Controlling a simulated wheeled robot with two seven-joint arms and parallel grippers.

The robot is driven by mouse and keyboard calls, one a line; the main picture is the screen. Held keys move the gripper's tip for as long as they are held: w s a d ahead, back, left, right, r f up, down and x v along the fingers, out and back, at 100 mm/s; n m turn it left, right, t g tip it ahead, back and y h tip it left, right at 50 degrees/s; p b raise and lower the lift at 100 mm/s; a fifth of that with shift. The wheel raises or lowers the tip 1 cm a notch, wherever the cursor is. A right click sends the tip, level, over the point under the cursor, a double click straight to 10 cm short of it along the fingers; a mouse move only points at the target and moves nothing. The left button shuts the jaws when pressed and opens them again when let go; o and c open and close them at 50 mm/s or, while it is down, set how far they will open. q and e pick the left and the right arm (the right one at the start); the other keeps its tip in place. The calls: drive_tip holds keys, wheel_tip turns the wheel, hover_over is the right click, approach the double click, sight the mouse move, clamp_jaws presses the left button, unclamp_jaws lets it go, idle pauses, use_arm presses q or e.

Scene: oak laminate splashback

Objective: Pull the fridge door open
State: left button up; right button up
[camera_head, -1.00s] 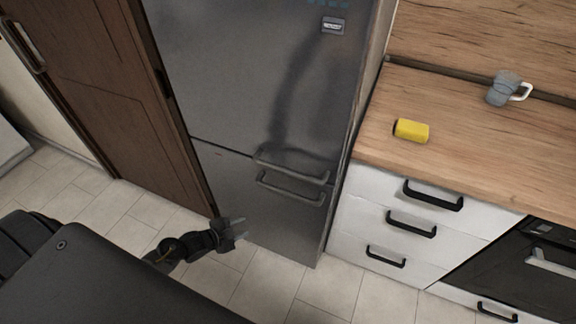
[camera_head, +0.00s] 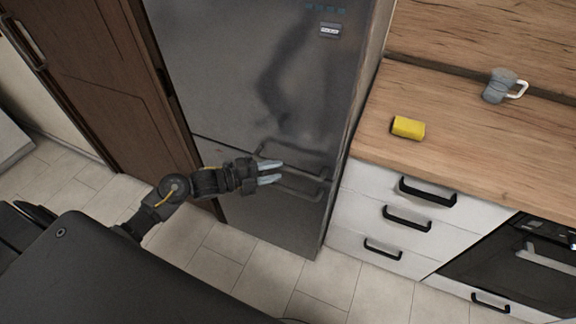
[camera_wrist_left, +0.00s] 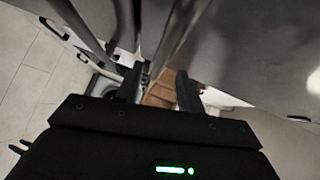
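The grey fridge (camera_head: 265,75) stands in the middle of the head view, with both its doors shut. The upper door's bar handle (camera_head: 310,170) runs along that door's bottom edge, and the lower door's handle (camera_head: 302,194) is just below it. My left gripper (camera_head: 271,173) is in front of the left part of these handles, its two fingers spread and partly covering them. In the left wrist view, the gripper (camera_wrist_left: 160,90) has its fingers apart, with grey bars just beyond them. I cannot tell whether it touches a handle. My right gripper is not in view.
A brown wooden cabinet (camera_head: 95,75) stands left of the fridge. To the right are white drawers (camera_head: 375,215) with black handles and a wooden counter (camera_head: 470,150) holding a yellow sponge (camera_head: 408,128) and a grey mug (camera_head: 499,86). The tiled floor (camera_head: 325,285) in front is clear.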

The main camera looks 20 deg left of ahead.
sight(284, 169)
use_arm(q)
drive_tip(key=x, duration=0.5)
drive_tip(key=shift+p, duration=0.4)
drive_tip(key=shift+a, duration=0.1)
clamp_jaws()
